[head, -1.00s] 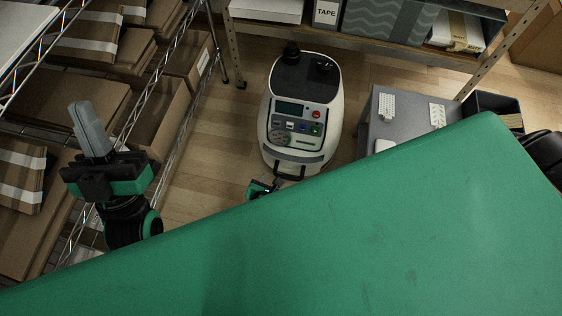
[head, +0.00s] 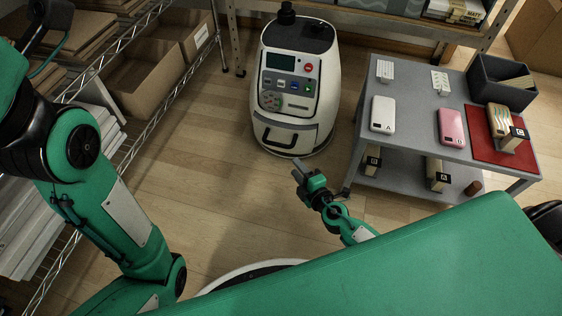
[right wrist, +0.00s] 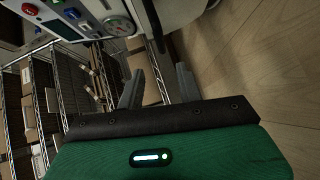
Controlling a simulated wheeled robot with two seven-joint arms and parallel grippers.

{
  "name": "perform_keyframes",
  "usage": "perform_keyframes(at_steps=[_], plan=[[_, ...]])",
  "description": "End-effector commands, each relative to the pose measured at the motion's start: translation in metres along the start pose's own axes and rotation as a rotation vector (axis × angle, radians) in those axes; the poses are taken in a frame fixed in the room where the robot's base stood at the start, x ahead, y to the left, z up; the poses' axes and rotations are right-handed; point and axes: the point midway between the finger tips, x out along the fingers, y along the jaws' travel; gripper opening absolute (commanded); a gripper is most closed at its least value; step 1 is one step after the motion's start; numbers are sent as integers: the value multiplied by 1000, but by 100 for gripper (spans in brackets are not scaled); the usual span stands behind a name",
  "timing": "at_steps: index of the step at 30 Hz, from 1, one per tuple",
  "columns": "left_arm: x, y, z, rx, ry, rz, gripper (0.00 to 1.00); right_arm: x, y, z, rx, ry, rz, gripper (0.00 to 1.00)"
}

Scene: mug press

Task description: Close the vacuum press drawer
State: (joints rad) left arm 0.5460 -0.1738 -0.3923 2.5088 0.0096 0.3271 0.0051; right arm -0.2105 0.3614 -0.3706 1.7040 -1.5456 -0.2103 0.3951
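The vacuum press (head: 327,65) is a rounded white machine with a control panel, standing on the floor at the top middle of the head view. Its drawer front (head: 300,133), with a dark handle (head: 279,137), is low on the near side; how far it stands out is hard to tell. My right gripper (head: 297,163) is just in front of and below the drawer, seemingly apart from it. In the right wrist view its two fingers (right wrist: 158,85) are spread and empty, with the press's panel (right wrist: 72,18) at upper left. My left gripper is out of view.
A grey table (head: 415,92) with white and pink cases stands to the right, with a dark bin (head: 502,88) on it. A wire shelf with cardboard boxes (head: 145,80) lines the left. Wooden floor (head: 215,185) is clear between them.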

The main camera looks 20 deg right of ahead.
Motion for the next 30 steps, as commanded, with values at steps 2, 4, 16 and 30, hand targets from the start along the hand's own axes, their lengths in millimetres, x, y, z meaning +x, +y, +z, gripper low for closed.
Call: perform_keyframes(at_steps=[2, 4, 16, 30], plan=[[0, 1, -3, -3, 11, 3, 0, 2, -1, 2, 10, 8, 1, 36], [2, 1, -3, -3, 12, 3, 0, 5, 0, 2, 13, 9, 1, 36], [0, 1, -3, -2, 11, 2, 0, 70, 0, 1, 13, 7, 3, 36], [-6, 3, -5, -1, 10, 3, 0, 135, -1, 0, 13, 8, 1, 36]])
